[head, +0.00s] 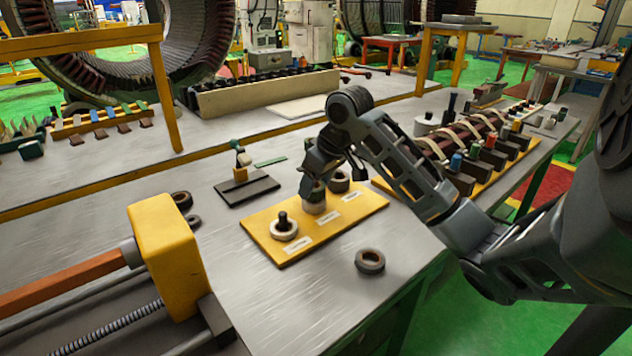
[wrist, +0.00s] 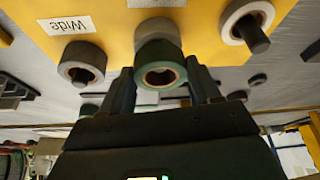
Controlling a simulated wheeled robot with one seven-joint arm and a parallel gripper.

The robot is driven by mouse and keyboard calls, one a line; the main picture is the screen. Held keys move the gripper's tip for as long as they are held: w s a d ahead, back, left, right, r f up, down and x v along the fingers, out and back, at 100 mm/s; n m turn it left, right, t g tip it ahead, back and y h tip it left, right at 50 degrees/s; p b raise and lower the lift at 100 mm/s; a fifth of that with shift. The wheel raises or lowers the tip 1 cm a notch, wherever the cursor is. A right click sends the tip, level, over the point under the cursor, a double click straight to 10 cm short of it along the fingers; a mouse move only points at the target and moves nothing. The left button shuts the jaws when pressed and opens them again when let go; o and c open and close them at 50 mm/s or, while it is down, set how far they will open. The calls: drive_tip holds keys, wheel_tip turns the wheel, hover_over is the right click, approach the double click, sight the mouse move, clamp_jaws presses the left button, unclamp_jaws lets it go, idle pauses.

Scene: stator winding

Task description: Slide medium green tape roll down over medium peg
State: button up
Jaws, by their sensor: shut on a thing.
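The medium green tape roll (wrist: 160,68) has a brown core and sits between my gripper's fingers (wrist: 155,88), its hole facing the wrist camera. A pale, rounded surface (wrist: 157,30) lies between it and the yellow board (wrist: 110,15); I cannot tell whether it is part of the roll. In the head view my gripper (head: 315,190) is shut on the roll (head: 315,207) over the middle of the yellow peg board (head: 268,248). The medium peg is hidden, so I cannot tell how far the roll is around it.
A white roll (head: 284,230) is around a dark peg at the board's near-left end. A dark roll (head: 339,182) sits at the far end, by the "Wide" label (wrist: 67,25) in the wrist view. A loose dark roll (head: 370,261) lies right of the board.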

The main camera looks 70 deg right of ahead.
drive_tip(key=o, duration=1.1)
drive_tip(key=shift+o, duration=0.2)
drive_tip(key=v, duration=0.8)
